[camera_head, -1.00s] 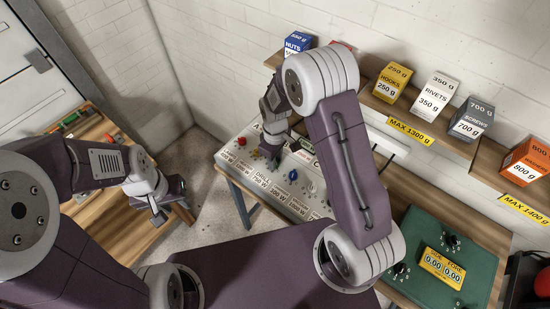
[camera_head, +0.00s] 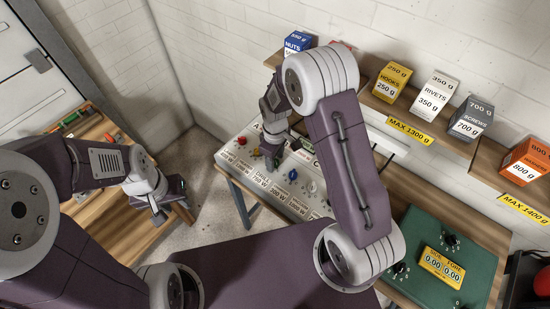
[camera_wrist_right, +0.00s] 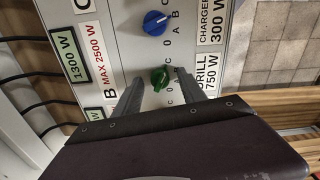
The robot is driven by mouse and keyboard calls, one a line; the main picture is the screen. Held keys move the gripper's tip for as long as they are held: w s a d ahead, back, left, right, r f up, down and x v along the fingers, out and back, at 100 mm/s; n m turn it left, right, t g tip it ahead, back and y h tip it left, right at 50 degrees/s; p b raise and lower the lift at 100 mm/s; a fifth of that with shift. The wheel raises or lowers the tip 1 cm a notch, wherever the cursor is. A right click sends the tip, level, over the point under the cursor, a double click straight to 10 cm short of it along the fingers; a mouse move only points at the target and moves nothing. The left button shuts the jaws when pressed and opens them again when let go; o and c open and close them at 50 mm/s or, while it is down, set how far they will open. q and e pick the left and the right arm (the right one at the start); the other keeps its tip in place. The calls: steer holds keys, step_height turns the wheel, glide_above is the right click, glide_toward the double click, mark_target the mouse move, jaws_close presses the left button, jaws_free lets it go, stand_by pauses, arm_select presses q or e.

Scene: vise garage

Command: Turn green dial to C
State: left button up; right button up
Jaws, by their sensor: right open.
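The green dial (camera_wrist_right: 160,77) sits on a pale control panel (camera_wrist_right: 105,20) with small letters around it. In the right wrist view my right gripper (camera_wrist_right: 158,90) is open, with one finger on each side of the green dial. I cannot tell whether the fingers touch it, or which letter it points to. In the head view my right gripper (camera_head: 272,160) reaches down to the panel and hides part of it. My left gripper (camera_head: 165,205) hangs at the left, away from the panel; its jaw opening is unclear.
A blue dial (camera_wrist_right: 155,22) sits close to the green one. A red knob (camera_head: 241,141) is at the panel's left end. A shelf with weight-marked boxes, such as the yellow hooks box (camera_head: 392,82), runs behind. A green unit (camera_head: 420,235) lies at the right.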

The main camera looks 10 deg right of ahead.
mark_target(276, 160)
step_height(276, 160, up, 9)
steer(key=shift+r+b, duration=0.1)
steer(key=shift+b, duration=0.35)
steer(key=shift+d, duration=0.1)
steer(key=s+d+m, duration=0.3)
steer(key=s+m, duration=0.1)
steer(key=s, duration=0.2)
steer(key=s+d+m+t, duration=0.1)
steer(key=s+d+m, duration=0.1)
steer(key=s+m, duration=0.3)
steer(key=shift+s+d+m, duration=0.3)
steer(key=shift+s+d, duration=0.1)
steer(key=shift+s, duration=0.6)
steer(key=shift+s, duration=0.2)
